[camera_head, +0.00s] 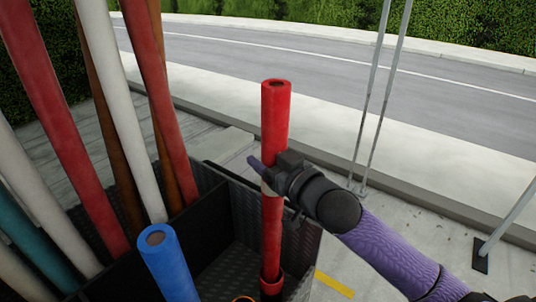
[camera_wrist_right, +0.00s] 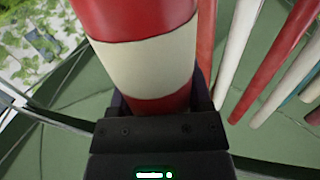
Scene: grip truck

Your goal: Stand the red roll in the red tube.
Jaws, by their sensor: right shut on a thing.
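The red roll (camera_head: 275,110) stands nearly upright, with a pale band around it that shows large in the right wrist view (camera_wrist_right: 150,72). My right gripper (camera_head: 268,172) is shut on the roll at about its middle, near the band. The red tube (camera_head: 271,286) is a short, wider red piece at the right side of the black bin. The roll's lower end meets the tube's mouth and appears to be inside it; how deep is hidden. My left gripper is not in view.
The black bin (camera_head: 216,232) has dark walls around the tube. A blue roll (camera_head: 168,262) stands left of it, and an orange rim (camera_head: 243,298) shows at the bottom edge. Several long red, white, brown and teal rolls lean at the left. Thin grey poles (camera_head: 379,95) rise behind my right arm.

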